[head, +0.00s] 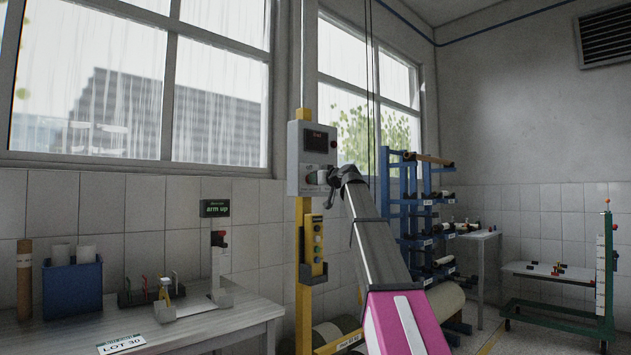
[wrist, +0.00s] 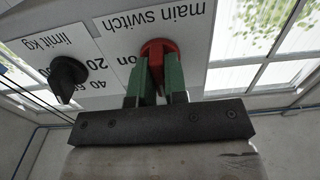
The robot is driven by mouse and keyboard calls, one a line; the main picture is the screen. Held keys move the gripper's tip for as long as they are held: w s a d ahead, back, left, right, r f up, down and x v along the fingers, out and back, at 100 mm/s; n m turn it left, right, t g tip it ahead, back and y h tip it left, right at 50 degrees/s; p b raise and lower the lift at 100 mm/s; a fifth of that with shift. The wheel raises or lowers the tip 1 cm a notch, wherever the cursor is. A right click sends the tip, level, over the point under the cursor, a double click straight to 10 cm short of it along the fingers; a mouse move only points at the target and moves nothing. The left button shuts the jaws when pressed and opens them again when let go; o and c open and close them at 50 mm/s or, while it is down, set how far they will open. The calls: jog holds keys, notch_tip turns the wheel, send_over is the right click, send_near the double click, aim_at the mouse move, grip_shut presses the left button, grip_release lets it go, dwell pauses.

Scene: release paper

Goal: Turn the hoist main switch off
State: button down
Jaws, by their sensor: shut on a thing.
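The hoist control box (head: 294,160) is a grey box on a yellow post, with a dark display showing red characters. Its main switch is a red rotary knob (wrist: 157,47) under the upside-down words "main switch" in the wrist view. The word "on" (wrist: 128,60) shows just left of the knob; no "off" mark is visible. My gripper (wrist: 159,78) is shut on the knob, one green finger on each side of its grip.
A black "limit kg" knob (wrist: 68,76) sits beside the main switch. A yellow pendant (head: 313,245) with buttons hangs below the box. A bench (head: 240,318) stands left, a blue roll rack (head: 410,190) right. Cables hang behind my arm.

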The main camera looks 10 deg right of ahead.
jog(key=c, duration=1.2)
grip_release()
jog(key=shift+o, duration=0.2)
jog(key=v, duration=1.1)
jog(key=shift+w+f, duration=0.1)
jog(key=shift+f, duration=0.05)
